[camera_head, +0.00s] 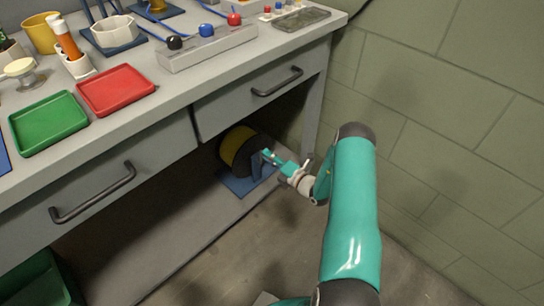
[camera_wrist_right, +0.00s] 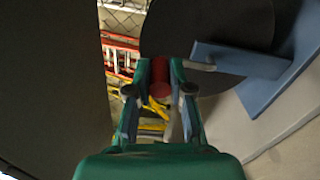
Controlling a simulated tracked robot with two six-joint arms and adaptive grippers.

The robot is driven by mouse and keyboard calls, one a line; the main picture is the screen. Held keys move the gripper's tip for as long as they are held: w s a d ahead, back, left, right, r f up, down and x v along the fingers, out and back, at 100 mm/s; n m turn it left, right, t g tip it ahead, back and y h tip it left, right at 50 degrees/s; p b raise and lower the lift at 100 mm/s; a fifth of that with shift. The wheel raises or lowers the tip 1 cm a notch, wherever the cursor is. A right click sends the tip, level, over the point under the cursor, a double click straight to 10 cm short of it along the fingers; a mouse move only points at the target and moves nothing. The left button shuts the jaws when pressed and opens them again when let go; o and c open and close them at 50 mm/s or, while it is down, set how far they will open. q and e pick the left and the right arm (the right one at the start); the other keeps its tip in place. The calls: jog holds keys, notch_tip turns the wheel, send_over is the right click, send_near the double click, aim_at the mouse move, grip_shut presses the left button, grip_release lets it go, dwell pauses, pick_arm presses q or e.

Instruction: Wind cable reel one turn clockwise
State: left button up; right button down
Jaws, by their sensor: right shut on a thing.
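The cable reel (camera_head: 237,147) stands on a blue base (camera_head: 240,185) under the workbench; yellow cable shows between its dark flanges. My right gripper (camera_head: 268,156) reaches in from the right at the reel's near side. In the right wrist view its two fingers (camera_wrist_right: 159,72) are closed around a red crank grip (camera_wrist_right: 159,80), in front of the reel's dark flange (camera_wrist_right: 205,30). A blue stand arm (camera_wrist_right: 240,62) crosses that flange at right. My gripper partly hides the crank in the head view. My left gripper is out of view.
The grey workbench has drawers with dark handles (camera_head: 93,192) above the reel. Green (camera_head: 50,123) and red (camera_head: 115,90) trays lie on its top. A block wall (camera_head: 450,110) is at right. Bare floor (camera_head: 225,255) lies in front of the shelf.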

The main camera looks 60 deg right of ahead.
jog(key=c, duration=1)
grip_release()
jog(key=shift+w+f, duration=0.15)
jog(key=shift+w, duration=0.1)
jog(key=shift+c, duration=0.2)
jog(key=shift+s, duration=0.6)
jog(key=s+a, duration=0.2)
jog(key=s, duration=0.8)
jog(key=shift+s, duration=0.35)
